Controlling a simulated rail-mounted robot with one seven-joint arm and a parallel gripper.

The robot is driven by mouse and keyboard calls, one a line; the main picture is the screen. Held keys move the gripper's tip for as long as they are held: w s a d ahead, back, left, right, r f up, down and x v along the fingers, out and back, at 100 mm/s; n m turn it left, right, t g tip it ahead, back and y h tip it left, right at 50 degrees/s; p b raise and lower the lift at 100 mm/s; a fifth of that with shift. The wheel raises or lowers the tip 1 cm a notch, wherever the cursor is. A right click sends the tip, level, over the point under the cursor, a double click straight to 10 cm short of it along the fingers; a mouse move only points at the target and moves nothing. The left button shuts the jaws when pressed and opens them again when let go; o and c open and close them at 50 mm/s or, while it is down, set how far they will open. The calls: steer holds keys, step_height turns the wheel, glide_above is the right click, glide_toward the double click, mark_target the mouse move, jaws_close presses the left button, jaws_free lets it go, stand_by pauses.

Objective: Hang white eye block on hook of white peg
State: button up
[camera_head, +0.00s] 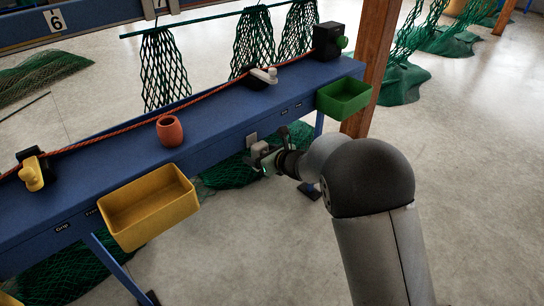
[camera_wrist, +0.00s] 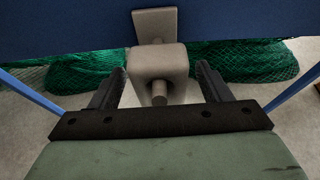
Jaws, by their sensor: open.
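The white eye block (camera_wrist: 172,60), a pale grey-white cube, sits on the white peg (camera_wrist: 159,93), whose end pokes out through the block's near face. The peg's plate (camera_wrist: 154,22) shows behind the block against the blue bench front. In the head view the plate (camera_head: 251,137) is on the bench's front face, with the block (camera_head: 260,148) just in front of it. My gripper (camera_wrist: 161,70) is open, one finger on each side of the block, with visible gaps. It also shows small in the head view (camera_head: 267,159). The hook's shape is hard to make out.
The blue bench (camera_head: 215,122) carries a red pot (camera_head: 170,131), a white-and-dark fitting (camera_head: 262,77) and a red rope. A yellow bin (camera_head: 150,204) and a green bin (camera_head: 344,97) hang on its front. Green netting (camera_wrist: 240,62) lies below.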

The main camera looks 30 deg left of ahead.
steer(key=v, duration=1.7)
steer(key=w+d+r+m+t+h+p, duration=0.2)
steer(key=d+r+m+h+p, duration=0.1)
steer(key=d+m, duration=0.5)
steer(key=w+d+r+m+t+h+p, duration=0.2)
steer(key=d+r+m+h, duration=0.15)
steer(key=d+m, duration=0.5)
steer(key=w+d+r+m+t+h+p, duration=0.2)
steer(key=d+r+m+h+p, duration=0.1)
steer(key=d+m, duration=0.45)
steer(key=s+d+r+m+g+h+p, duration=0.3)
steer(key=s+d+m+g+h+p, duration=0.15)
steer(key=s+d+m, duration=0.9)
steer(key=s+d+r+m+g+p, duration=0.1)
steer(key=s+m+g, duration=0.1)
steer(key=s+m, duration=0.3)
steer(key=s+d+r+m+g+y+p, duration=0.1)
steer(key=s+m+g+p, duration=0.1)
steer(key=s+m, duration=0.4)
steer(key=shift+s+d+m, duration=0.25)
steer(key=shift+m, duration=0.9)
steer(key=shift+a, duration=0.1)
